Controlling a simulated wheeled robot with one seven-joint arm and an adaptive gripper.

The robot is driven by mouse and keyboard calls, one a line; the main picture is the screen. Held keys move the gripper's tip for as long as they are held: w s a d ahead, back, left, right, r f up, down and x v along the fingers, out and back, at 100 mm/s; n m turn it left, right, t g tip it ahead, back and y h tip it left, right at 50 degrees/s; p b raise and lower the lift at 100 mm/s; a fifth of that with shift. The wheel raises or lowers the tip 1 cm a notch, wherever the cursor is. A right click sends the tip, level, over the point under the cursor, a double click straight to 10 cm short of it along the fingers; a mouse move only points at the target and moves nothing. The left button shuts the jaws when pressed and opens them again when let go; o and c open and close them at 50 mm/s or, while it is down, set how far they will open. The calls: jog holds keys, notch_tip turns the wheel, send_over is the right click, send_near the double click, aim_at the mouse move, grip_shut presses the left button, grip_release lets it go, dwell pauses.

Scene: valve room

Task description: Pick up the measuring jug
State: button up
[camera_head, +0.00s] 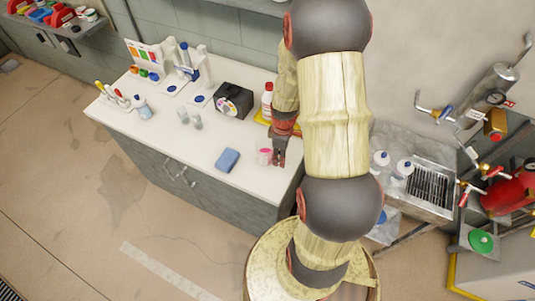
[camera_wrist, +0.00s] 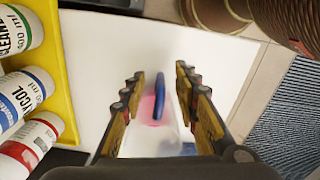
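The measuring jug appears to be the small clear vessel with pink in it (camera_head: 265,156), standing on the white counter near its right front corner. In the wrist view it shows as a pale see-through shape with pink (camera_wrist: 149,110) and a dark blue upright strip, perhaps its handle. My gripper (camera_head: 280,158) is just right of the jug in the head view. In the wrist view my gripper (camera_wrist: 163,88) is open, its two fingers on either side of the jug with space between. Contact is not visible.
A blue sponge (camera_head: 227,160) lies left of the jug. A yellow tray (camera_wrist: 78,75) with several bottles lies close to the left finger. A black box (camera_head: 233,101) and small beakers (camera_head: 190,120) stand further back. A sink (camera_head: 432,188) is to the right.

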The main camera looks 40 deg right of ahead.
jog(key=c, duration=0.3)
grip_shut()
dwell(0.6)
